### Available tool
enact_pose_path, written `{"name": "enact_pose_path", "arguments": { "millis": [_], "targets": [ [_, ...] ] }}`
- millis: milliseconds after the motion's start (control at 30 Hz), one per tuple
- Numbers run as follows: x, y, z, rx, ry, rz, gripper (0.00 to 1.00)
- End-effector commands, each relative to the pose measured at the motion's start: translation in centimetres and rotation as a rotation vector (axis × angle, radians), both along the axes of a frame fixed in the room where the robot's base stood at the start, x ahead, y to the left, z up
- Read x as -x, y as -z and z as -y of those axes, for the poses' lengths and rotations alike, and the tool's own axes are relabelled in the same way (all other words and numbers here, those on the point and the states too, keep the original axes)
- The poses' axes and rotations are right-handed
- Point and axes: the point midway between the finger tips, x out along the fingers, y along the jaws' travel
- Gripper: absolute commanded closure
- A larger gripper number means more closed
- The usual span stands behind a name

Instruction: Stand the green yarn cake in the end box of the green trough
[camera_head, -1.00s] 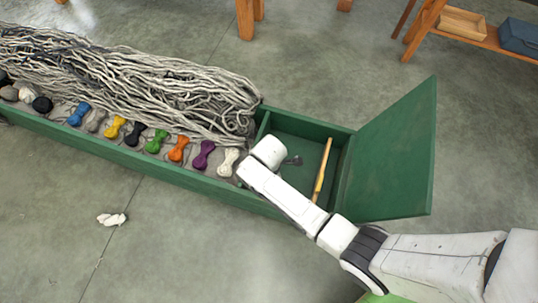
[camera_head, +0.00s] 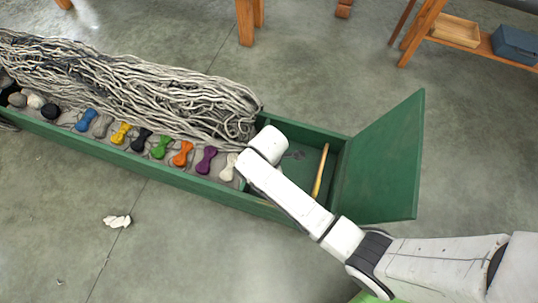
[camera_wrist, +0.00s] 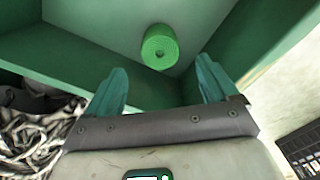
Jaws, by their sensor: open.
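The green yarn cake (camera_wrist: 159,47) shows in the wrist view as a short, bright green cylinder with a small hole in its end face. It is inside a green-walled compartment; I cannot tell for sure whether it stands or lies. My gripper (camera_wrist: 163,78) is open, its two teal fingers apart with nothing between them, and the cake shows beyond the fingertips. In the head view the green trough (camera_head: 150,167) runs from the left to its end box (camera_head: 305,134) at the right. My arm reaches over this box, hiding the cake and the gripper.
A pale wooden stick (camera_head: 320,172) leans in the end box. The raised green lid (camera_head: 382,160) stands at the trough's right end. Grey wool (camera_head: 140,88) and several coloured skeins fill the rest.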

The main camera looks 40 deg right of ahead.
Motion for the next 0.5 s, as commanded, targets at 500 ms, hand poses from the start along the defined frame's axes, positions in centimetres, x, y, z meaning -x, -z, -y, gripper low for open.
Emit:
{"name": "enact_pose_path", "arguments": {
  "millis": [500],
  "targets": [
    [0.1, -3.1, 0.1, 0.000, 0.006, 0.000, 0.13]
  ]
}}
